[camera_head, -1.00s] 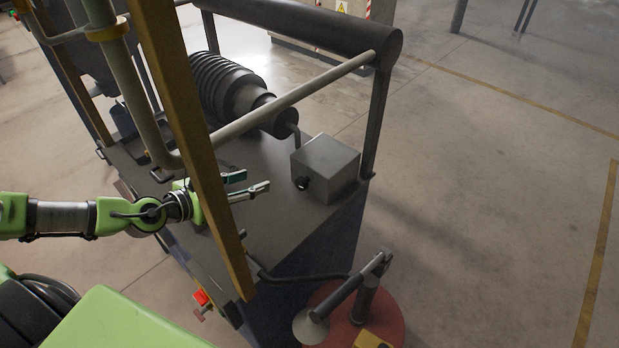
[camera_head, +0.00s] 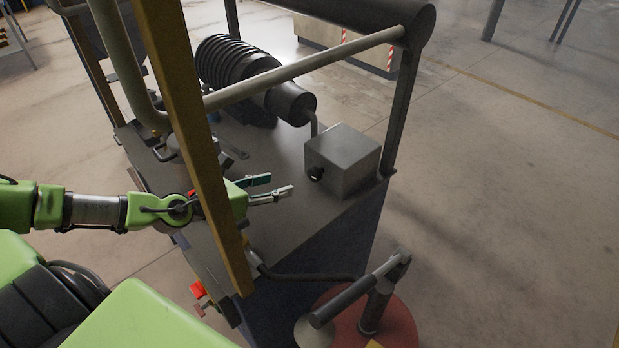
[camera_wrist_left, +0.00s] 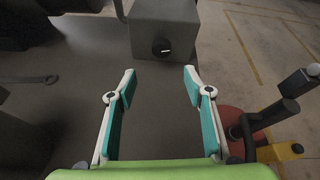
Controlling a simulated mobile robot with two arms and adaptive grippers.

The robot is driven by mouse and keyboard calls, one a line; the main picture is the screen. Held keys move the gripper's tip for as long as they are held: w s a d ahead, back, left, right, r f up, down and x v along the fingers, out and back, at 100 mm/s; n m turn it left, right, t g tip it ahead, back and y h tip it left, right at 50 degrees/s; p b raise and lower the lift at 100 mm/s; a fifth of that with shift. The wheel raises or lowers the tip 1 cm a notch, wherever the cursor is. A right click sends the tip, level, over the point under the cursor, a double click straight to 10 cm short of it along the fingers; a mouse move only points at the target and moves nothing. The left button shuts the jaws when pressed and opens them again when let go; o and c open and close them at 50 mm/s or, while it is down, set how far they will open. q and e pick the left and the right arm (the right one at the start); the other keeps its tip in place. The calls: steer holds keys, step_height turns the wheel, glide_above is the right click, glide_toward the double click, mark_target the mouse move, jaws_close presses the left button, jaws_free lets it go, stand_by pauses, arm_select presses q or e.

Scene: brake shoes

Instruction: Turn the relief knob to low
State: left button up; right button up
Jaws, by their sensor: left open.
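The relief knob (camera_head: 316,174) is a small dark knob on the front face of a grey box (camera_head: 345,160) that stands on the machine's dark top plate. In the left wrist view the knob (camera_wrist_left: 162,48) shows a short light mark lying nearly level, and it sits ahead of the gap between the fingers. My left gripper (camera_head: 278,187) is open and empty, to the left of the knob and apart from it. Its two teal-padded fingers (camera_wrist_left: 160,85) point toward the box. My right gripper is not in view.
A yellow-brown post (camera_head: 195,140) stands in front of my left wrist. A grey rail (camera_head: 300,70) crosses above the plate. A ribbed dark cylinder (camera_head: 235,70) lies behind. A red round base with a lever (camera_head: 365,290) stands at the lower right. A wrench (camera_wrist_left: 30,80) lies on the plate.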

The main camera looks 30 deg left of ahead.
arm_select(q)
steer(key=p, duration=0.4)
glide_toward(312, 176)
steer(key=w+d, duration=0.1)
steer(key=w, duration=0.3)
steer(key=w+f, duration=0.1)
steer(key=w+d+f, duration=0.1)
steer(key=w, duration=0.1)
steer(key=shift+f+p, duration=0.3)
steer(key=shift+p, duration=0.05)
steer(key=shift+w+d+f, duration=0.15)
steer(key=shift+w+f, duration=0.15)
steer(key=shift+w, duration=0.2)
steer(key=shift+c, duration=0.5)
steer(key=c, duration=1)
